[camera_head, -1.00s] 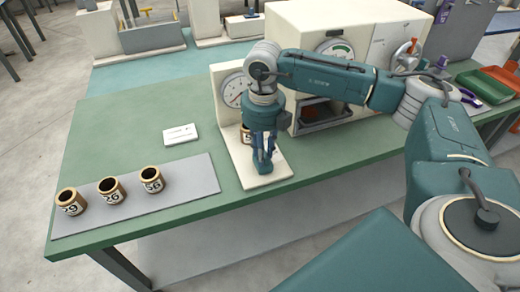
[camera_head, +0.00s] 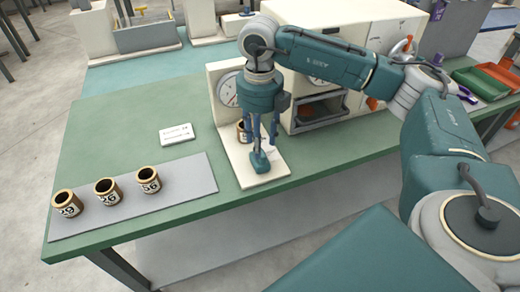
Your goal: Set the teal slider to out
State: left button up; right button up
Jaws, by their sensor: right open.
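A teal piece (camera_head: 260,162), which looks like the slider, sits low on the front part of the white base of the dial stand (camera_head: 272,178). My right gripper (camera_head: 265,142) points down just above and around it, with its fingers apart and nothing visibly held. I cannot tell whether a finger touches the teal piece. The fingers hide part of it and any track or marking. The stand's upright carries a round dial (camera_head: 229,90). A gold-rimmed jar (camera_head: 243,128) stands on the base behind the fingers. My left gripper is not in view.
Several numbered jars stand on a grey mat (camera_head: 190,190) at the front left. A white card (camera_head: 175,134) lies behind the mat. A cream machine (camera_head: 310,115) with an open recess stands right of the dial stand. Green bench (camera_head: 120,120) surface is free at the left.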

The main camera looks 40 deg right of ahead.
notch_tip(320, 180, up, 7)
dwell(0.3)
jog(key=shift+s, duration=0.1)
dwell(0.4)
